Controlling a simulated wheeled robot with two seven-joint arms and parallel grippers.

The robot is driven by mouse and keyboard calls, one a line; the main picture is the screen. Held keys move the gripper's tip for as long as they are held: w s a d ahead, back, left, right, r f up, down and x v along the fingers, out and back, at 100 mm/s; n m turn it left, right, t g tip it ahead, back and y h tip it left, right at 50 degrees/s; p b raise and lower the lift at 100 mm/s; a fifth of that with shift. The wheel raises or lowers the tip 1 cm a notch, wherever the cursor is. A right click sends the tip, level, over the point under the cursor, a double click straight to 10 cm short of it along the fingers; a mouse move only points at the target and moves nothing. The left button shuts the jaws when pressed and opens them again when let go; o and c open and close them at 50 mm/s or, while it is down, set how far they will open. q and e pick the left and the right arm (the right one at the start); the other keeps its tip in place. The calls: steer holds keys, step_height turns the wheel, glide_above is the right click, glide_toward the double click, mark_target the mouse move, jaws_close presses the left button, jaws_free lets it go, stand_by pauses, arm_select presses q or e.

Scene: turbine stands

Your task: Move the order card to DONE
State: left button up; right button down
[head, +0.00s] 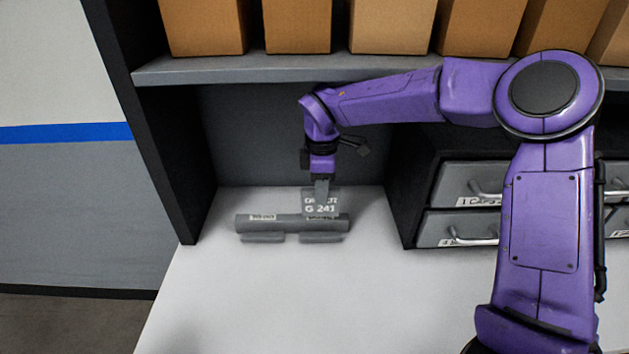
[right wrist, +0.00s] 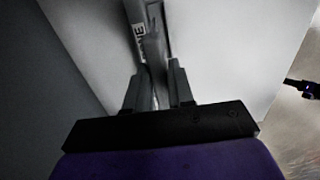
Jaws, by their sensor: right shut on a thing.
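The order card (head: 321,203), grey with white lettering that includes "G 241", stands upright at the right half of a grey card rail (head: 290,225) on the white worktop. My right gripper (head: 321,186) comes down from above and is shut on the card's top edge. The card's lower edge meets the rail; I cannot tell whether it is seated in it. The rail has two small white labels, too small to read in the head view. In the right wrist view the rail (right wrist: 151,38) runs up from the fingers (right wrist: 156,88), with a partly shadowed label ending in "ONE". My left gripper is not in view.
A shelf (head: 300,68) with several cardboard boxes (head: 392,25) hangs above my right forearm. A drawer unit (head: 466,187) stands to the right, and a dark side panel (head: 160,150) to the left. The worktop (head: 290,290) in front of the rail is clear.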

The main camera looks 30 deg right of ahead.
mark_target(322, 206)
steer(key=shift+f, duration=0.1)
steer(key=shift+s+f+b, duration=0.15)
steer(key=shift+f+b, duration=0.4)
step_height(322, 206, down, 4)
steer(key=b, duration=0.2)
steer(key=shift+r+b, duration=0.25)
steer(key=shift+b, duration=0.15)
steer(key=shift+r, duration=0.1)
steer(key=shift+b, duration=0.3)
steer(key=shift+f+b, duration=0.35)
steer(key=shift+b, duration=0.1)
